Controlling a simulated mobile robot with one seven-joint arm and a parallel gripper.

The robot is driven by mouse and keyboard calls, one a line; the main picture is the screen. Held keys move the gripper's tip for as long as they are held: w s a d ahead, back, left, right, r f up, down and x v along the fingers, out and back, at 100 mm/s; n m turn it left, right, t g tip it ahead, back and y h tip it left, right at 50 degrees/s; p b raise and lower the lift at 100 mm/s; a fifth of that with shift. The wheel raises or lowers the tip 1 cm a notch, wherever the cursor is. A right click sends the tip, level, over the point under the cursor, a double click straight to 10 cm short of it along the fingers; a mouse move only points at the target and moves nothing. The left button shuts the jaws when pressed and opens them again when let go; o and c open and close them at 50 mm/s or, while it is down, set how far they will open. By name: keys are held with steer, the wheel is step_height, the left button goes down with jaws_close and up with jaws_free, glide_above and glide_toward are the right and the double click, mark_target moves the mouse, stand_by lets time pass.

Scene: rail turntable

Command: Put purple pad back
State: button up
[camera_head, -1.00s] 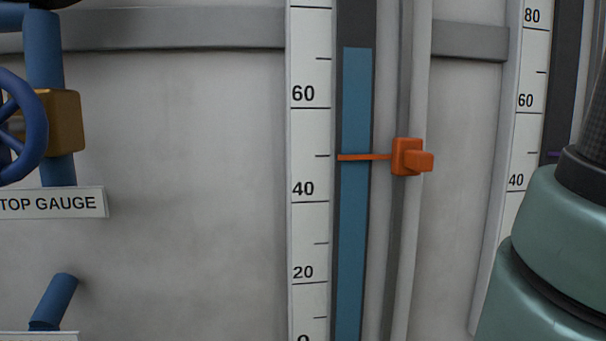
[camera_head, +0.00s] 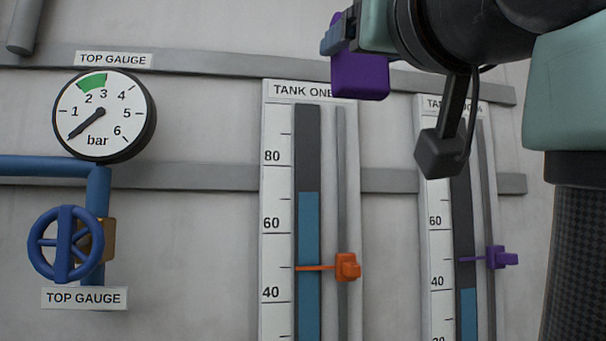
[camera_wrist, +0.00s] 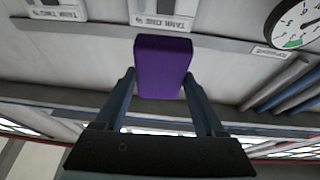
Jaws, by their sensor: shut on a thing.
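The purple pad (camera_head: 361,77) is a small block held up at the top of the head view, in front of the TANK ONE label. In the wrist view the pad (camera_wrist: 162,66) stands between the two fingertips. My gripper (camera_wrist: 160,85) is shut on it, with a finger at each side. In the head view my gripper (camera_head: 338,38) shows partly, and the pad hangs from its left end. The pad's own place is not evident in these frames.
A pressure gauge (camera_head: 104,116) and a blue valve wheel (camera_head: 65,244) are on the wall at left. The TANK ONE scale has an orange marker (camera_head: 347,267); the second scale has a purple marker (camera_head: 500,257). Grey rails cross the wall behind my arm.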

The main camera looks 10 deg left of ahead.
steer(key=s+f+m+h, duration=0.2)
steer(key=f+h, duration=0.2)
steer(key=f, duration=1.9)
steer(key=s+a+f+m+h, duration=0.1)
steer(key=f+h, duration=0.3)
steer(key=f, duration=2)
steer(key=s+a+f+m+h, duration=0.1)
steer(key=s+f+m+h, duration=0.2)
steer(key=f, duration=2.1)
steer(key=shift+f+h, duration=0.2)
steer(key=shift+h, duration=0.5)
steer(key=shift+w+r, duration=0.1)
steer(key=shift+w, duration=0.1)
